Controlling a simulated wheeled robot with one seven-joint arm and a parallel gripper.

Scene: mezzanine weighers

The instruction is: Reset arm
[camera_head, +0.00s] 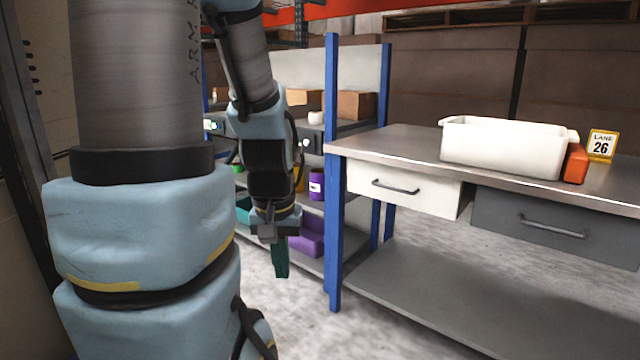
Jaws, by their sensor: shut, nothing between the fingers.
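My gripper (281,270) hangs pointing down in the middle-left of the head view. Its dark green fingers are together, with nothing seen between them. My arm is folded, with its large upper part filling the left of the view. The gripper is in front of the shelf rack (333,270) and left of its blue front post, apart from the workbench.
The metal-topped workbench (390,143) at right has a white drawer (405,190) and a grey drawer (535,228). On it are a white bin (500,148), an orange object (575,164) and a "LANE 26" sign (602,146). Purple bins (308,240) stand behind my gripper.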

